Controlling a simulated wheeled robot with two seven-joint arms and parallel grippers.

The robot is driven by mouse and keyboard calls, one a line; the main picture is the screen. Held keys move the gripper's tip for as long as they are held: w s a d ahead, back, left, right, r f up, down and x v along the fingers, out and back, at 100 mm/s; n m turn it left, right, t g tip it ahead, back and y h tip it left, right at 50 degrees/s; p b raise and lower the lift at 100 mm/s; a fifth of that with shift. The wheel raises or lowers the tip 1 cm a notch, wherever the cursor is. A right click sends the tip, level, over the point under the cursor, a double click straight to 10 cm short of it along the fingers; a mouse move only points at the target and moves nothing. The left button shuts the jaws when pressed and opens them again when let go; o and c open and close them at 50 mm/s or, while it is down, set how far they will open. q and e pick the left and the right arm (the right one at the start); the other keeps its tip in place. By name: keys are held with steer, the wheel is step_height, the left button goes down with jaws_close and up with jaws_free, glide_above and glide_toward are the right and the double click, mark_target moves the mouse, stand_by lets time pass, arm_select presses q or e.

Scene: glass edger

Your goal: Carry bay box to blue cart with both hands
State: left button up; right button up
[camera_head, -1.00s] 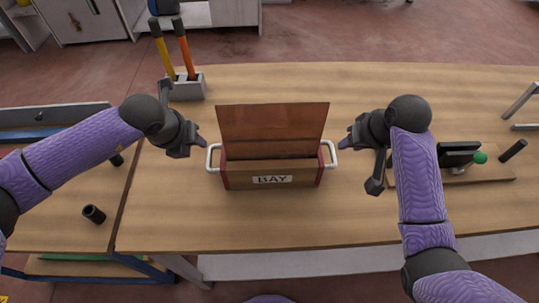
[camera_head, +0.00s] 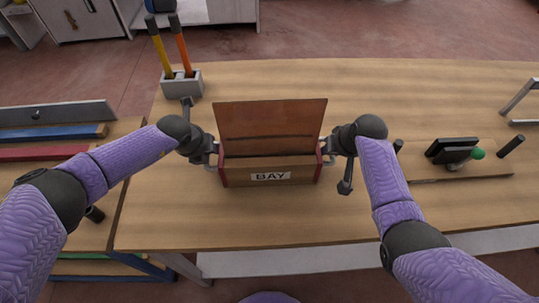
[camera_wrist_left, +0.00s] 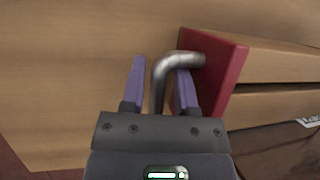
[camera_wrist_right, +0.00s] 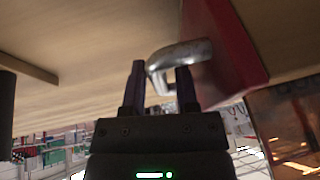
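The bay box (camera_head: 270,167), a wooden box with red ends, a raised brown lid and a "BAY" label, sits on the wooden workbench. My left gripper (camera_head: 211,153) is at its left handle. In the left wrist view, the open fingers straddle the bent metal handle (camera_wrist_left: 160,75), with the right finger close to it. My right gripper (camera_head: 331,147) is at the right handle. In the right wrist view, its fingers are apart, with the handle (camera_wrist_right: 180,56) at the fingertips and partly between them. No blue cart is clearly identifiable.
A grey holder (camera_head: 182,84) with yellow and orange handled tools stands behind left. A board (camera_head: 460,174) with a dark device and green knob lies right. A left-hand surface (camera_head: 60,167) carries blue and red strips, with a blue frame (camera_head: 150,270) below. The bench front is clear.

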arm_select(q)
jaws_close()
arm_select(e)
jaws_close()
arm_select(q)
steer(key=shift+r, duration=0.1)
stand_by(0.9)
